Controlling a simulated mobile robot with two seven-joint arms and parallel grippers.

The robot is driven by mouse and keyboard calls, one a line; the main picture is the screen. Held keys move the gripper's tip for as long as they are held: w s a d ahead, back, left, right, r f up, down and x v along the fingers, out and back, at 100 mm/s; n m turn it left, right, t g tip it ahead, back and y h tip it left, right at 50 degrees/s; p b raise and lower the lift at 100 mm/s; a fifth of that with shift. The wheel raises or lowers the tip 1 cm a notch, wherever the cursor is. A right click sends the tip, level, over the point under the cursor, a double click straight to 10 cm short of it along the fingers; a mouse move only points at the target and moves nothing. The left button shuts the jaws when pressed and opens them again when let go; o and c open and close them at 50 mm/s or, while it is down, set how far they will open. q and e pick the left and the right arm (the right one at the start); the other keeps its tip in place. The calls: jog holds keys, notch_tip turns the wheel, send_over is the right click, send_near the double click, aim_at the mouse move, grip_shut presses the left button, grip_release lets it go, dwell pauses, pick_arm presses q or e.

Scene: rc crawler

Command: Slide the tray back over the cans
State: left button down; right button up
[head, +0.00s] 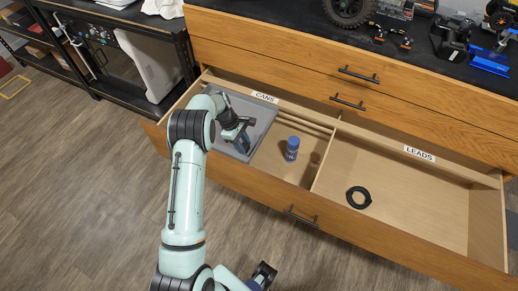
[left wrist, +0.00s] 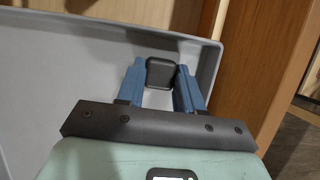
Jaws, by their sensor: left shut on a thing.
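The grey tray (head: 257,108) sits in the left part of the CANS compartment of the open drawer. It fills much of the left wrist view (left wrist: 55,85). My left gripper (head: 240,139) is over the tray's near right part. In the left wrist view its blue fingers (left wrist: 160,78) are closed on a dark square knob (left wrist: 160,72) by the tray's rim. A blue can (head: 292,149) stands upright right of the tray, uncovered. Anything under the tray is hidden. My right gripper (head: 263,276) is low at the bottom edge, outside the drawer; its jaw opening is unclear.
A divider (head: 325,160) separates the CANS side from the LEADS side. A coiled black lead (head: 358,197) lies in the LEADS compartment. The drawer's wooden front (head: 350,232) is the near edge. The counter above holds a wheeled vehicle and parts. Floor in front is clear.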

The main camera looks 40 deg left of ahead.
pick_arm(q)
jog(key=shift+s+a+f, duration=0.1)
jog(key=shift+s+a, duration=0.1)
jog(key=shift+a, duration=0.5)
jog(key=shift+s+a+f, duration=0.1)
jog(key=shift+s+a, duration=0.15)
jog(key=shift+a, duration=0.4)
jog(key=shift+s+a+f, duration=0.1)
jog(key=shift+s+a, duration=0.1)
jog(key=shift+a, duration=0.5)
pick_arm(e)
jog(key=shift+a+r, duration=0.2)
jog(key=shift+a, duration=0.05)
pick_arm(q)
jog(key=c, duration=0.7)
grip_release()
jog(key=shift+a, duration=0.15)
pick_arm(e)
jog(key=shift+a, duration=0.1)
pick_arm(q)
jog(key=shift+w+r, duration=0.1)
jog(key=shift+r, duration=0.05)
jog(key=shift+r, duration=0.15)
jog(key=p+v, duration=0.1)
jog(key=v, duration=1.2)
jog(key=shift+a, duration=0.15)
pick_arm(e)
jog(key=shift+w+r, duration=0.25)
jog(key=shift+r, duration=0.3)
